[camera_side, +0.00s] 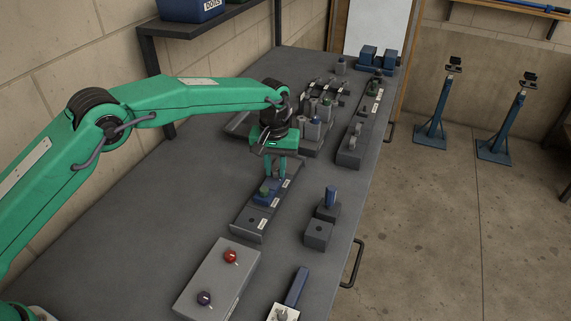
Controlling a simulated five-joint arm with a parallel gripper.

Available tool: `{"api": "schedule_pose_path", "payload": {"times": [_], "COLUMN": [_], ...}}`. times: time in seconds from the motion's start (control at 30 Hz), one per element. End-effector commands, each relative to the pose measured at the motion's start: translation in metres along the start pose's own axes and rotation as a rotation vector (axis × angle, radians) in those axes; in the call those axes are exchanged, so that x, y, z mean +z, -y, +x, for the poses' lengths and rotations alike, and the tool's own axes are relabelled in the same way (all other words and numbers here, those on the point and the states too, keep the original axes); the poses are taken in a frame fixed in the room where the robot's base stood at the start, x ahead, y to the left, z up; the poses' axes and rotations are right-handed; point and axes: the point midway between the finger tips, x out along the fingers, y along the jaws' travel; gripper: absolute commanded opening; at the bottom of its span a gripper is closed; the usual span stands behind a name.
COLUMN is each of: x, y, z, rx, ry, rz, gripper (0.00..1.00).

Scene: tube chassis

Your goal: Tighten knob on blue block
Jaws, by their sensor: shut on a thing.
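The blue block (260,199) sits in a grey labelled tray (249,220) near the middle of the bench. A small green knob (264,189) shows at its top. My gripper (275,178) points straight down over the far side of the block, with its green fingers close together at the knob. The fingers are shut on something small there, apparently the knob. The contact is partly hidden by the fingers and too small to see clearly.
A grey box with a red knob (230,256) and a dark knob (204,298) stands in front. A blue peg (331,196) in a dark block stands to the right. Several fixtures (313,130) crowd the bench behind my gripper. The bench's left side is clear.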

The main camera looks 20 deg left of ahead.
Motion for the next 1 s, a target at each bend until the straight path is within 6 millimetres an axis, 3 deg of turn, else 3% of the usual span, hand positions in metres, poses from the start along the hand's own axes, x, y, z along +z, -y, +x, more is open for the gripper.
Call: {"api": "schedule_pose_path", "payload": {"times": [0.47, 1.0], "x": [-0.0006, -0.0010], "y": [0.0004, 0.0008], "z": [-0.0006, -0.0014], "rx": [0.000, 0.000], "ry": [0.000, -0.001], "rz": [0.178, 0.665], "gripper": [0.00, 0.00]}}
